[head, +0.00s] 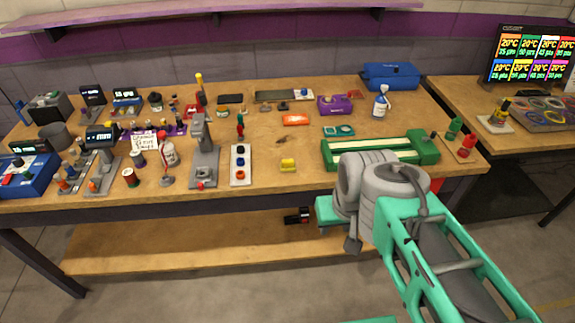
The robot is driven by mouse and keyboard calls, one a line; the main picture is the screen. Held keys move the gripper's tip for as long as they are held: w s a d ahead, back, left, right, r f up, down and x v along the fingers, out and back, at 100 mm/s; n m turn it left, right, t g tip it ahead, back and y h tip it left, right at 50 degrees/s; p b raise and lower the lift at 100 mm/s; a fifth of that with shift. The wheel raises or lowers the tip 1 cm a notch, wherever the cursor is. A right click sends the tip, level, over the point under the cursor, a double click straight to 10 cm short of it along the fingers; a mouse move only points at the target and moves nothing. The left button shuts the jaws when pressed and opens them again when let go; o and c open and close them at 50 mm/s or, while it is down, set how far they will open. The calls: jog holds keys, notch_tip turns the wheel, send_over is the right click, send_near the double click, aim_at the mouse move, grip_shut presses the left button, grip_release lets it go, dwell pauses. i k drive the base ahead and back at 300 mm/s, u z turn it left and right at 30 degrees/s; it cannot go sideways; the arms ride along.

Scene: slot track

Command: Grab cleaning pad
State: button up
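No label marks the cleaning pad, so I cannot tell for certain which item it is. An orange flat item (295,120) lies farther back. A green flat item (338,131) lies to its right. My teal and grey arm reaches in from the lower right, in front of the bench's front edge.
A long green device (424,147) and a spray bottle (381,102) stand at the right. A grey stand (204,150) and many tools crowd the left. A small dark item (298,215) shows below the bench, over the lower shelf (170,248).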

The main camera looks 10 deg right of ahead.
aim_at(289, 165)
jog(key=u, duration=2.55)
jog(key=i, duration=0.9)
jog(key=z, duration=2)
